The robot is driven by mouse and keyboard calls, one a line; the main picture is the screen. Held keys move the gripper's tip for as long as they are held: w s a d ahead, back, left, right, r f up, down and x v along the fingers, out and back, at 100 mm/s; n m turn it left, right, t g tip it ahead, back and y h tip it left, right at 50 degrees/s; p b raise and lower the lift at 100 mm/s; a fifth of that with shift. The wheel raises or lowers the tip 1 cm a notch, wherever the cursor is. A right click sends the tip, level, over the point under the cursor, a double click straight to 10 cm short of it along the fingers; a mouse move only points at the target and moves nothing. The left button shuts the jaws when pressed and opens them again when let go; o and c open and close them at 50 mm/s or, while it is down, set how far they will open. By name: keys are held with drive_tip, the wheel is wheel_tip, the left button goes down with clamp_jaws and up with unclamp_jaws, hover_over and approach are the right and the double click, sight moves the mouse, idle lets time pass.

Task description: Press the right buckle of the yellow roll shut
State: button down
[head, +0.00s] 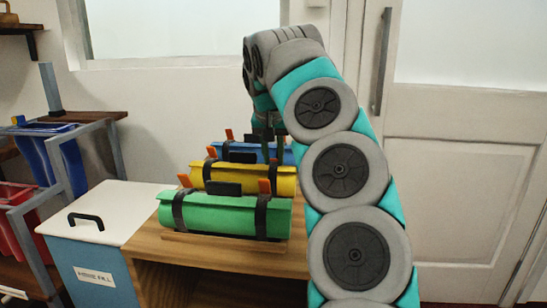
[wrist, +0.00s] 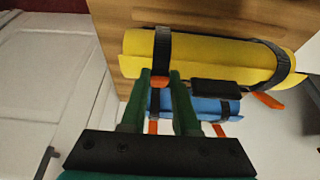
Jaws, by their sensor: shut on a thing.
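The yellow roll (head: 235,178) lies on the wooden counter between the green and blue rolls, with a dark strap near each end. Its left buckle (head: 212,152) has an orange tab standing up. The wrist view shows the scene turned round, with the yellow roll (wrist: 200,58) across the top. There its right buckle (wrist: 160,82) is at the left, an orange tab between the fingertips of my gripper (wrist: 159,76). My gripper is shut on this tab. Whether the buckle is latched cannot be told. In the head view my arm and gripper cover that buckle.
The green roll (head: 225,214) lies in front, with two raised orange tabs. The blue roll (head: 250,151) lies behind. Dark handles stand up on the rolls. A white-topped bin (head: 110,212) stands to the left, a rack with blue and red bins beyond it. A door (head: 460,150) is at right.

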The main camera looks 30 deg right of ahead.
drive_tip(key=f+b, duration=0.1)
drive_tip(key=b, duration=0.1)
drive_tip(key=shift+s+t+b, duration=0.1)
drive_tip(key=shift+t+b, duration=0.2)
drive_tip(key=shift+b, duration=0.05)
drive_tip(key=b, duration=0.2)
drive_tip(key=t+h+b, duration=0.1)
drive_tip(key=b, duration=0.1)
drive_tip(key=shift+s+f, duration=0.15)
drive_tip(key=shift+f, duration=0.15)
drive_tip(key=shift+a+b, duration=0.1)
drive_tip(key=shift+b, duration=0.85)
drive_tip(key=shift+t, duration=0.3)
drive_tip(key=shift+a+r, duration=0.1)
drive_tip(key=shift+r, duration=0.05)
drive_tip(key=c, duration=0.6)
unclamp_jaws()
drive_tip(key=shift+c, duration=0.2)
drive_tip(key=shift+r, duration=0.1)
